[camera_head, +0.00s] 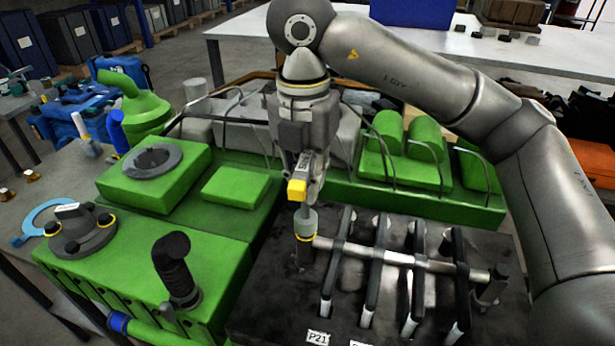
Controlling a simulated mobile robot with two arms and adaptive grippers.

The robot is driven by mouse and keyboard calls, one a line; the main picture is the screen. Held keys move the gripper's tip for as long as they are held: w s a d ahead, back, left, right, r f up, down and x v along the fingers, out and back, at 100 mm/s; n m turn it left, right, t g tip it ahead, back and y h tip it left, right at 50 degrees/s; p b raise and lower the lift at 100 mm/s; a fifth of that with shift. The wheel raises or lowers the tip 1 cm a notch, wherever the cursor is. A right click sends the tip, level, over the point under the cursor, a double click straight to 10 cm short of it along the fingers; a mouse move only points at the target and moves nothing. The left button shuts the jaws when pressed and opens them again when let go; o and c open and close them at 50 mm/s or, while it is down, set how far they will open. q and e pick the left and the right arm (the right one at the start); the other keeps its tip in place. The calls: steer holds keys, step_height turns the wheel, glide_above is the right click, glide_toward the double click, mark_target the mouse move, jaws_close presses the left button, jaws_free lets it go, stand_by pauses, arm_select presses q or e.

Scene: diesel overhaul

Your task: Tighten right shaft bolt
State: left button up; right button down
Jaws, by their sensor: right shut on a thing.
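My right gripper (305,182) comes down from above at the middle of the view. It is shut on a tool with a yellow block (297,190) and a grey cylindrical lower part (305,221). The tool points down at the left end of a grey rocker shaft (385,256). A yellow ring shows at its lower end, and the bolt under it is hidden. At the shaft's right end, a grey post (492,287) stands free of the gripper. My left gripper is not in view.
Several dark rocker arms (376,268) cross the shaft on a dark plate with a P21 label (318,337). Green engine covers (430,150) and thin curved pipes stand behind. A black elbow pipe (175,265) rises at the left. A white table (350,30) is at the back.

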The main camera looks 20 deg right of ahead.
steer(key=shift+n, duration=1)
steer(key=n, duration=0.3)
steer(key=shift+a+n, duration=0.15)
steer(key=shift+n, duration=1.25)
steer(key=shift+a+n, duration=0.1)
steer(key=shift+n, duration=0.8)
steer(key=n, duration=0.2)
steer(key=shift+a+n+b, duration=0.1)
steer(key=shift+n+b, duration=0.2)
steer(key=shift+w+n, duration=0.1)
steer(key=shift+n, duration=0.8)
steer(key=n, duration=0.3)
steer(key=shift+a+n+y, duration=0.1)
steer(key=shift+n+y, duration=0.2)
steer(key=shift+n, duration=0.1)
steer(key=n, duration=0.4)
steer(key=shift+a, duration=0.15)
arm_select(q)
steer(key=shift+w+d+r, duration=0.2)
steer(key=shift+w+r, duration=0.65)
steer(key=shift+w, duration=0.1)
arm_select(e)
steer(key=shift+n, duration=0.6)
